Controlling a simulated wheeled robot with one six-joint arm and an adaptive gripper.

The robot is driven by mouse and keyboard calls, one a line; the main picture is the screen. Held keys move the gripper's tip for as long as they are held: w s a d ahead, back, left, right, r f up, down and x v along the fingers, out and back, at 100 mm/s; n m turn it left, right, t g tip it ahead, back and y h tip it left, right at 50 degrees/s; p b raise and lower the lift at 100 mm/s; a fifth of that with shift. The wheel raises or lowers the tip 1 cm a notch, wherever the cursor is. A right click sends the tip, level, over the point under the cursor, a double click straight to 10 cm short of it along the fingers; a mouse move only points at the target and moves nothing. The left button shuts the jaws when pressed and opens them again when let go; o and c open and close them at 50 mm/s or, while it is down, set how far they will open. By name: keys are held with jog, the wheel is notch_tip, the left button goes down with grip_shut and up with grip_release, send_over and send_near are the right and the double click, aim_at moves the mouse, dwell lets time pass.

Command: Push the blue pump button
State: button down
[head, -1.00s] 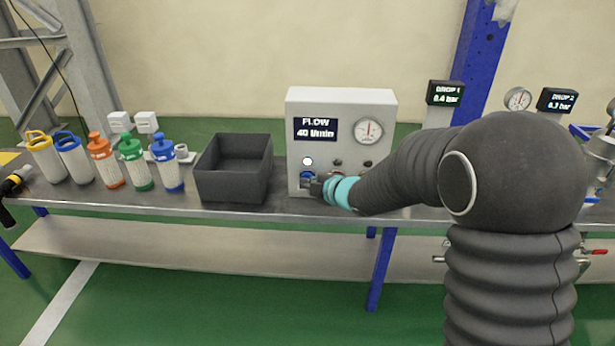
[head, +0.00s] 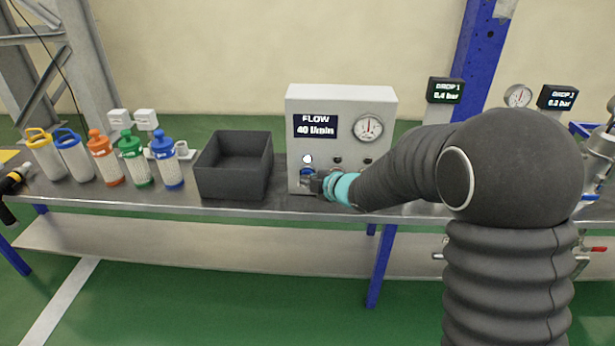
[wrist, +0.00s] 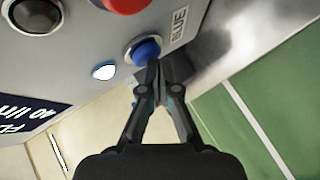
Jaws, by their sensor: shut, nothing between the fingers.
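The blue pump button (wrist: 146,51) sits in a pale ring on the grey panel, with the word BLUE beside it. In the head view the blue button (head: 307,171) shows just above my fingertips, partly covered. My gripper (wrist: 161,68) is shut and empty, its fingertips at the button's near edge in the wrist view. I cannot tell whether they touch it or whether it is pressed in. In the head view my gripper (head: 316,184) is low at the front of the control box (head: 300,108). A white lamp (wrist: 104,72) beside the button is lit.
A red button (wrist: 126,3) is close to the blue one. The box's display (head: 316,126) reads FLOW 40 l/min, beside a gauge (head: 368,128). A dark open bin (head: 232,184) stands left of the box. Several coloured-topped bottles stand farther left.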

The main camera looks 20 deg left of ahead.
jog(key=shift+w, duration=0.2)
dwell(0.4)
jog(key=shift+w+a, duration=0.1)
jog(key=shift+w, duration=0.15)
jog(key=shift+s, duration=0.35)
dwell(0.5)
jog(key=shift+s+d+f+b, duration=0.1)
jog(key=shift+s+d+b, duration=0.1)
jog(key=shift+s+b, duration=0.4)
jog(key=shift+s+d+b, duration=0.2)
jog(key=shift+s+b, duration=0.15)
jog(key=shift+s, duration=0.4)
jog(key=shift+s+d+b, duration=0.2)
jog(key=shift+s+b, duration=0.1)
jog(key=shift+s, duration=0.5)
jog(key=shift+s+d+b, duration=0.2)
jog(key=shift+s+b, duration=0.1)
jog(key=shift+s, duration=0.5)
